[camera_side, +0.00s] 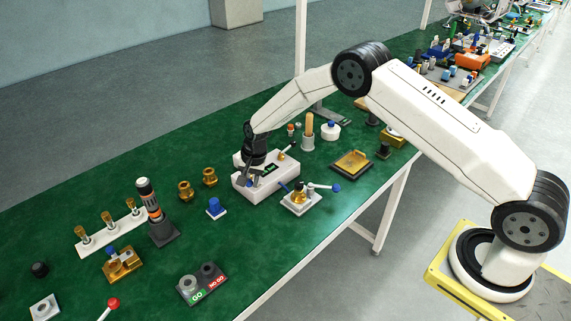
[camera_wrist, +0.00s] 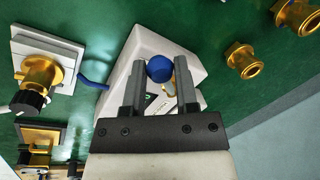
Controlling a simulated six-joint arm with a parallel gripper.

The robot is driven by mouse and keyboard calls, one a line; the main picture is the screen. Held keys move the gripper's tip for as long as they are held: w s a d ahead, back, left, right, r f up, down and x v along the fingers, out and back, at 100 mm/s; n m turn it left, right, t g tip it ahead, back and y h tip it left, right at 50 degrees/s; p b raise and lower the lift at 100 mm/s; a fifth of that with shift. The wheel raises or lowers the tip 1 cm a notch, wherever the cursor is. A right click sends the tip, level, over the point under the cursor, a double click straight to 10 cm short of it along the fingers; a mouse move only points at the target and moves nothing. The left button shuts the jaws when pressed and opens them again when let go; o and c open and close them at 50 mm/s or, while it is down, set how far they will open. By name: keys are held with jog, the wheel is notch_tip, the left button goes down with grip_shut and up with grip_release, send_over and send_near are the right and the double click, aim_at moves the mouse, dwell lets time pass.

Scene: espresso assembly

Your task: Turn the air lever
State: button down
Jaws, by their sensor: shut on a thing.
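A white block (camera_side: 266,182) stands on the green table, with my gripper (camera_side: 248,178) reaching down to it. In the wrist view, a round blue knob (camera_wrist: 160,68) sits between my fingertips (camera_wrist: 160,78), which are shut on it. A small brass-coloured part shows just beside the knob, and the rest of what the knob is fixed to is hidden by my fingers. A thin blue bar (camera_wrist: 92,82) sticks out at the block's side. It also shows in the side view (camera_side: 284,187).
Beside the block is a white plate with a brass fitting (camera_side: 299,196) and a blue-tipped lever (camera_side: 335,187). Brass fittings (camera_side: 186,190) and a blue-topped piece (camera_side: 216,207) stand on the other side. An orange-and-black tool (camera_side: 152,205) stands upright farther left.

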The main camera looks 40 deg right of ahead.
jog(key=shift+s+d+n, duration=0.2)
jog(key=shift+d+n, duration=0.15)
jog(key=shift+n, duration=0.5)
jog(key=shift+s+d+n, duration=0.2)
jog(key=shift+d+n, duration=0.15)
jog(key=shift+n, duration=0.5)
jog(key=shift+y, duration=0.3)
jog(key=shift+c, duration=1.9)
grip_release()
jog(key=shift+r, duration=0.15)
jog(key=w+v, duration=0.1)
jog(key=v, duration=0.6)
jog(key=shift+s+r, duration=0.3)
jog(key=shift+s, duration=0.1)
jog(key=shift+d, duration=0.1)
